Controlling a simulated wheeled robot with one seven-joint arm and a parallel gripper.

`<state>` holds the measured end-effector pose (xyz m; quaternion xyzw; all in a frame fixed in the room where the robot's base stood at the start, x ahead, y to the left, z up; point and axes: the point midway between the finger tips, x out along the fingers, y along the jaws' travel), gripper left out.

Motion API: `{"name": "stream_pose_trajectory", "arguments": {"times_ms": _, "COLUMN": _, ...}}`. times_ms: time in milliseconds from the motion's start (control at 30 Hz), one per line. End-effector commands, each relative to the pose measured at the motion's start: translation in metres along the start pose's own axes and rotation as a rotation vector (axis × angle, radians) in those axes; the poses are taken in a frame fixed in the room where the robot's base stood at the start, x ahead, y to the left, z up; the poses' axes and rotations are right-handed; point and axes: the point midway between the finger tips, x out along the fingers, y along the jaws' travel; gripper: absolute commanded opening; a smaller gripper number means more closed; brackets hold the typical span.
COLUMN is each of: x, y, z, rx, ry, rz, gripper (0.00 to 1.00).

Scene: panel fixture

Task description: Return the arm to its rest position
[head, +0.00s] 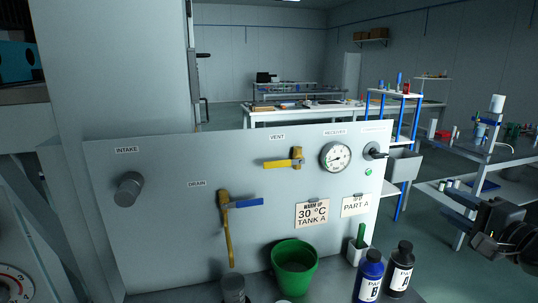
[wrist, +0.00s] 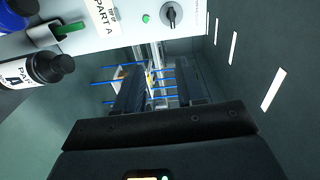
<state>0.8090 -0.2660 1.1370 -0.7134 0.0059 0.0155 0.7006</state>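My gripper (wrist: 158,78) shows in the wrist view with its two dark fingers apart and nothing between them. Blue-framed shelving shows through the gap, well beyond the fingers. In the head view, dark parts of my arm's end (head: 500,232) are at the right edge, right of the panel (head: 155,235) and clear of it. In the wrist view the panel appears turned, at the upper left, apart from the fingers.
The panel carries an intake knob (head: 130,188), a blue-handled drain valve (head: 240,204), a vent valve (head: 284,162), a gauge (head: 336,156) and a black switch (head: 374,151). A green bucket (head: 294,268) and bottles B (head: 369,277) and A (head: 399,269) stand below. A cluttered bench (head: 510,155) is at right.

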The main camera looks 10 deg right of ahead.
Motion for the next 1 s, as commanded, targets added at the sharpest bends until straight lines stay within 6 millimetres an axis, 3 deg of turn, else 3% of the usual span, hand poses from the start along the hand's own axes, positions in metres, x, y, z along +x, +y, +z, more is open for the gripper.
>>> {"name": "stream_pose_trajectory", "arguments": {"times_ms": 267, "x": -0.013, "y": 0.039, "z": 0.020, "rx": -0.071, "ry": 0.036, "rz": 0.055, "gripper": 0.38}}
{"name": "stream_pose_trajectory", "arguments": {"times_ms": 533, "x": -0.043, "y": 0.096, "z": 0.056, "rx": -0.213, "ry": 0.078, "rz": 0.143, "gripper": 0.38}}
{"name": "stream_pose_trajectory", "arguments": {"times_ms": 800, "x": -0.115, "y": 0.163, "z": 0.117, "rx": -0.505, "ry": 0.095, "rz": 0.263, "gripper": 0.38}}
{"name": "stream_pose_trajectory", "arguments": {"times_ms": 1000, "x": -0.179, "y": 0.187, "z": 0.161, "rx": -0.751, "ry": 0.066, "rz": 0.316, "gripper": 0.38}}
